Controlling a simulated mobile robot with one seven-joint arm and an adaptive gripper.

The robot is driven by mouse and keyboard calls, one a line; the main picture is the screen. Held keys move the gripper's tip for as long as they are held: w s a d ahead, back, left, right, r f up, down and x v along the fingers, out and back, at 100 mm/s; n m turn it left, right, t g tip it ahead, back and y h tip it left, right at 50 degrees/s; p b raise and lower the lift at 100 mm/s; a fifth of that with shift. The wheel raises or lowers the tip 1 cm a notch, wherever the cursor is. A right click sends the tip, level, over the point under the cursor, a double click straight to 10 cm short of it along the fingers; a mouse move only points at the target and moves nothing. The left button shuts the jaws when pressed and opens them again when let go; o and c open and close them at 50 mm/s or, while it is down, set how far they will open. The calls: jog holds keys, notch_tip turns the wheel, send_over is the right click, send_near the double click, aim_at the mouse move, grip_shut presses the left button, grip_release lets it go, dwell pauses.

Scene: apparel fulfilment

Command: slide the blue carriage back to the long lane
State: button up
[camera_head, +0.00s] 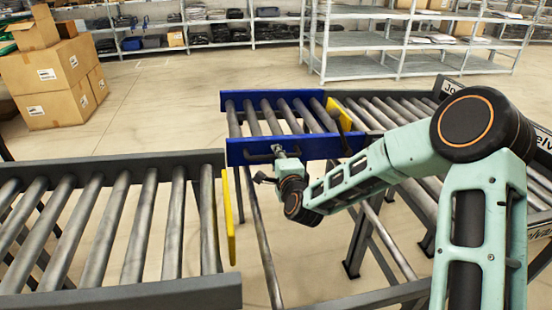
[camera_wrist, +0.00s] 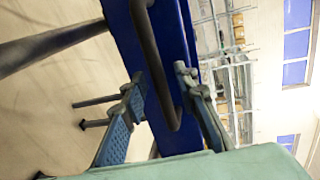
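The blue carriage (camera_head: 310,148) is a short roller section with blue side rails. It stands at the left end of the right-hand roller lane (camera_head: 395,108), its rollers roughly in line with that lane. A dark bar handle (camera_head: 258,158) is on its near blue side; in the wrist view the handle (camera_wrist: 158,75) runs along the blue side. My gripper (camera_head: 277,152) is at this handle. In the wrist view my gripper (camera_wrist: 160,80) is open, with one finger on each side of the handle and visible gaps. Contact cannot be told.
Another roller lane (camera_head: 110,225) lies at the front left, with a yellow plate (camera_head: 228,218) at its end. A yellow plate (camera_head: 338,113) stands at the carriage's right end. A rail (camera_head: 262,235) runs forward from the carriage. Cartons (camera_head: 60,80) and shelves (camera_head: 360,42) stand behind.

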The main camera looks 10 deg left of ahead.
jog(key=shift+w+a, duration=0.15)
jog(key=shift+w, duration=0.15)
jog(key=shift+c, duration=0.3)
grip_shut()
